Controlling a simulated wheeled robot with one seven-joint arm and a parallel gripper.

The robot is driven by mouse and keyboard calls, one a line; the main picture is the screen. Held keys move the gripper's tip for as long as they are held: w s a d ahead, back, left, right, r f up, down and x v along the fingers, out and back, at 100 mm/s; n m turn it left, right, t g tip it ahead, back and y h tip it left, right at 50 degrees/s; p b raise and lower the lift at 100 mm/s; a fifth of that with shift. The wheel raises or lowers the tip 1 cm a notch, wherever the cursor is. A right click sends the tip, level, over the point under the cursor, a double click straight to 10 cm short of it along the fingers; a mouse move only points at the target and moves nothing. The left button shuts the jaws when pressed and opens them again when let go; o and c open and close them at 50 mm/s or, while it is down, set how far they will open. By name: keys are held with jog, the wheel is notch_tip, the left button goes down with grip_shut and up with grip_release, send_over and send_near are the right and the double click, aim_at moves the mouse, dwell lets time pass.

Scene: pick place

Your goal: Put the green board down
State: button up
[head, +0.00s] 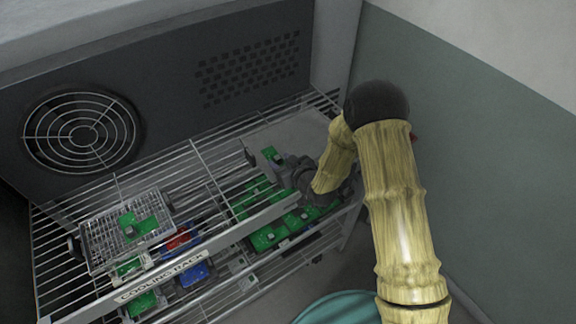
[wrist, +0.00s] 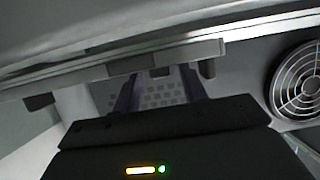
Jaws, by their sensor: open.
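A green board (head: 138,225) lies on a wire-mesh tray (head: 93,237) at the left of the rack, with a small dark part on it. Another small green board (head: 270,153) shows right beside my gripper (head: 277,165); I cannot tell whether they touch. More green boards (head: 262,238) show through the wires on a lower level, partly hidden by my gripper and the rack's front bar. In the wrist view my gripper (wrist: 160,82) is open, its two dark fingers apart, with no green board visible between them.
The wire rack (head: 185,165) has a front bar labelled "COOLING RACK" (head: 160,278). A grey panel with a round fan (head: 83,132) stands behind it. Blue (head: 194,274) and red (head: 180,240) pieces show at the left. A flat grey plate (head: 300,132) lies at the right end.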

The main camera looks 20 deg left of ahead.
jog(key=b+v, duration=0.3)
jog(key=v, duration=0.9)
jog(key=shift+b, duration=0.35)
jog(key=shift+r, duration=0.1)
jog(key=d+r+m+g+h, duration=0.25)
jog(key=d+m+h, duration=0.4)
jog(key=d, duration=1.05)
jog(key=s+d+r+m+g+h, duration=0.3)
jog(key=s+d, duration=0.6)
jog(key=s, duration=0.3)
notch_tip(320, 180, up, 2)
jog(key=shift+g+h, duration=0.35)
jog(key=shift+h, duration=0.1)
